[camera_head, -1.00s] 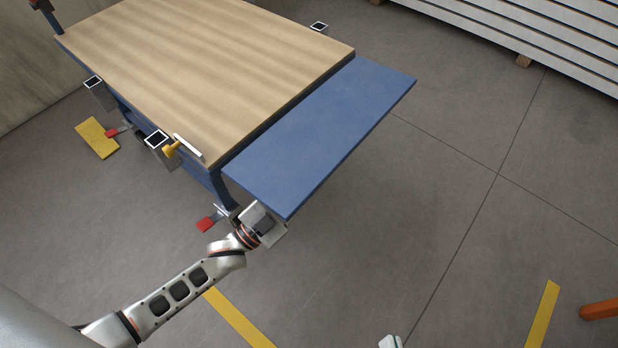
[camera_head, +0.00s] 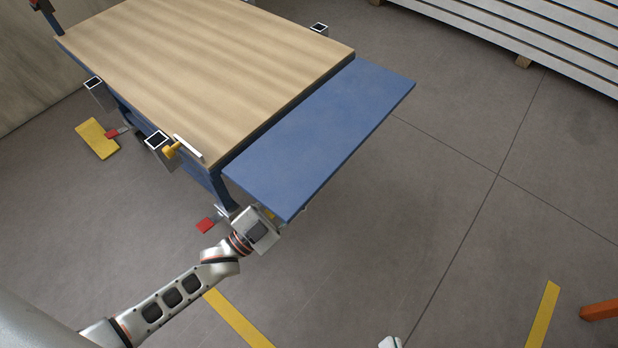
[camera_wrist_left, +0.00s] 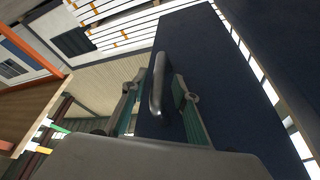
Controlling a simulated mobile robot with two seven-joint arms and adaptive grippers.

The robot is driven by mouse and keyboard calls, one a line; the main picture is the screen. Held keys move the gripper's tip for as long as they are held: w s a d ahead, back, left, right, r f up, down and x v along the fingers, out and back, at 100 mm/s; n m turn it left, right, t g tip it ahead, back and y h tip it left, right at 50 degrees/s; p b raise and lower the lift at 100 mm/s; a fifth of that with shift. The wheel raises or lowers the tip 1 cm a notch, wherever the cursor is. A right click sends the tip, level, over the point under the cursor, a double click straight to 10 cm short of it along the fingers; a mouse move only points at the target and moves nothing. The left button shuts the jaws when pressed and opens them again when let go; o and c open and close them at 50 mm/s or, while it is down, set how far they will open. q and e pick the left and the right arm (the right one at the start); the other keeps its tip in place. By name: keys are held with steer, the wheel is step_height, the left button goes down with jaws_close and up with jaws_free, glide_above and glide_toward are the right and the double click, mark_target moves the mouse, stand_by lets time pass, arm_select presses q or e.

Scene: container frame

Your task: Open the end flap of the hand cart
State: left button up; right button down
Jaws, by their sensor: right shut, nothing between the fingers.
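The hand cart has a wooden deck (camera_head: 200,70) and a blue end flap (camera_head: 320,135) that sticks out roughly level at its near right end. My left gripper (camera_head: 272,214) is at the flap's near corner, its fingers mostly hidden under the edge. In the left wrist view the dark face of the flap (camera_wrist_left: 225,80) carries a metal handle (camera_wrist_left: 158,85). The left fingers (camera_wrist_left: 160,105) are apart, one on each side of the handle; I cannot tell whether they touch it. Only a pale tip of my right gripper (camera_head: 390,342) shows at the bottom edge.
A yellow-knobbed latch (camera_head: 172,150) and square posts (camera_head: 157,138) stand along the cart's near side. Red pedals (camera_head: 207,225) are low at its wheels. An orange bar (camera_head: 601,310) lies at the right edge. The floor right of the flap is clear.

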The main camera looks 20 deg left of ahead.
arm_select(q)
steer(key=v, duration=1)
steer(key=shift+d, duration=0.1)
